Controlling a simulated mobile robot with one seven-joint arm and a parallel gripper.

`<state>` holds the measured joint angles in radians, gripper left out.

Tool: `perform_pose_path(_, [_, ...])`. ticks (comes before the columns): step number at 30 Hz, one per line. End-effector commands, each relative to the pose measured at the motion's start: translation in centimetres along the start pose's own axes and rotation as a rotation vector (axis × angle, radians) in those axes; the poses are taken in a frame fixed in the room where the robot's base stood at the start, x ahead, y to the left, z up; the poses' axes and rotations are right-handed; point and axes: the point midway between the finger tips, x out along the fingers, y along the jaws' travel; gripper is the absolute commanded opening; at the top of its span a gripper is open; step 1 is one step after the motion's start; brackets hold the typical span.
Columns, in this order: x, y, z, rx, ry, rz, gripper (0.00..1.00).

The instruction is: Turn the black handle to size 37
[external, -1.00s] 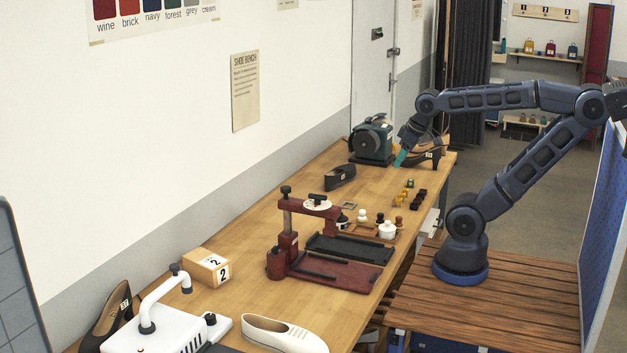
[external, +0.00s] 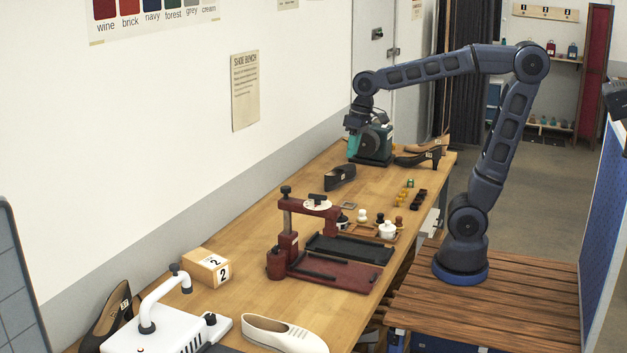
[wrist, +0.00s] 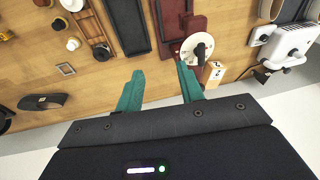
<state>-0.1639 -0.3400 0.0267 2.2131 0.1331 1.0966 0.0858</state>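The black handle (external: 316,198) sits on a white round dial (external: 318,205) on top of the dark red press (external: 288,243). In the wrist view the black handle (wrist: 200,52) shows on the dial, just beyond the right fingertip in the picture. The size marks are too small to read. My gripper (wrist: 159,69) is open, its two teal fingers wide apart with nothing between them. In the external view my gripper (external: 352,142) hangs in front of the green machine at the bench's far end, well away from the handle.
The green machine (external: 371,150), a dark shoe (external: 340,177) and a black heel (external: 418,158) stand at the far end. A black tray (external: 350,248) and small pots (external: 387,231) are beside the press. A numbered box (external: 206,267) and white machine (external: 160,325) are nearer.

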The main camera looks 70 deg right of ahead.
Motion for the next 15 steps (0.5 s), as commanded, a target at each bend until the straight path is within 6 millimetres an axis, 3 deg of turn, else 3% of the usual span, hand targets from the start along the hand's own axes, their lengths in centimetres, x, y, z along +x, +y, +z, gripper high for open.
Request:
perform_pose_path(6, [1.6, -4.3, -4.6, -0.012, -0.092, -0.039, 0.38])
perform_pose_path(15, [3.1, -7.7, -7.6, -0.018, -0.16, -0.064, 0.38])
